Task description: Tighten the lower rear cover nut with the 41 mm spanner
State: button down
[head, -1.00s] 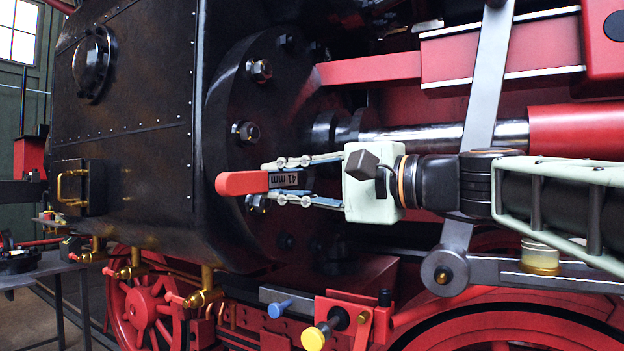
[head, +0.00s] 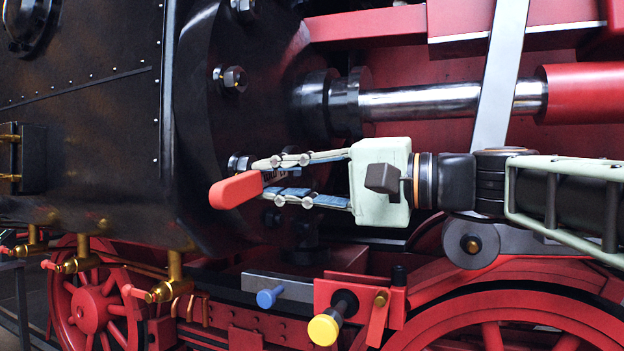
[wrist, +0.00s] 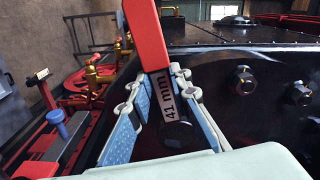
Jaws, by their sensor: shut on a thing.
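My gripper (head: 280,179) is shut on the spanner, whose red handle end (head: 236,190) sticks out to the left past the fingertips. In the wrist view the spanner's label (wrist: 163,84) reads 41 mm between the two blue-padded fingers, with the red handle (wrist: 146,35) pointing up. The spanner's head lies behind the fingers, and I cannot tell whether it is on a nut. A cover nut (head: 238,162) shows just above and behind the upper finger on the dark round cylinder cover (head: 200,120). Another nut (head: 232,79) sits higher on the cover.
The steel piston rod (head: 430,101) runs above my gripper. Below are a blue-ended knob (head: 270,298), a yellow-ended knob (head: 324,329) and a red wheel (head: 500,325). Brass valves (head: 172,285) hang under the dark cylinder casing (head: 90,130) at left.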

jog(key=shift+w+a+f, duration=0.15)
jog(key=shift+w+a, duration=0.05)
jog(key=x, duration=0.4)
jog(key=shift+a, duration=0.15)
jog(key=shift+b+x, duration=0.6)
jog(key=shift+x, duration=1.5)
dwell(2.1)
jog(key=shift+r+m+p, duration=0.65)
jog(key=shift+m+p, duration=0.05)
jog(key=shift+p, duration=0.3)
jog(key=shift+r, duration=0.1)
